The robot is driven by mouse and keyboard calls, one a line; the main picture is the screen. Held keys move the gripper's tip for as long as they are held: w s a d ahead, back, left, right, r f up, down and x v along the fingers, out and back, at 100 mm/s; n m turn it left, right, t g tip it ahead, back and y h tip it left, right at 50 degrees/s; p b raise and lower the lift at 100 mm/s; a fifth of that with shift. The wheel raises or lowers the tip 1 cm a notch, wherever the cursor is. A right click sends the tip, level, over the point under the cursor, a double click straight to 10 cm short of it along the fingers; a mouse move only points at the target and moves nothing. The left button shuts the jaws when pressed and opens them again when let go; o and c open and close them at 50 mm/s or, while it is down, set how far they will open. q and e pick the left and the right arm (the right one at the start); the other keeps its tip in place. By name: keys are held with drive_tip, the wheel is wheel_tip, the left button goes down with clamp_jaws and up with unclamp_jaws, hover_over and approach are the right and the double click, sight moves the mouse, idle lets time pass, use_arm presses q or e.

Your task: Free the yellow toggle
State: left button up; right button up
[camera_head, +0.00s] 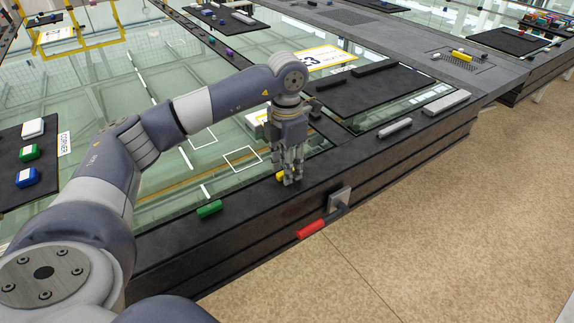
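A small yellow block-like piece (280,176), which looks like the yellow toggle, sits on the dark front ledge (250,207). My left gripper (290,176) points straight down at it, and its fingers hide part of the piece. I cannot tell whether the fingers touch or grip it. Another yellow piece (461,56) lies far off on the grey counter by a perforated patch. My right gripper is not in view.
A green block (209,209) lies left of my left gripper on the ledge. A red bar (311,229) and a grey plate (340,198) stick out from the front face. A light grey bar (395,128) lies on the ledge to the right. Glass panels lie behind.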

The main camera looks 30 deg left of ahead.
use_arm(q)
drive_tip(key=shift+r, duration=0.25)
wheel_tip(320, 180, up, 11)
drive_tip(key=shift+r, duration=0.2)
idle(0.7)
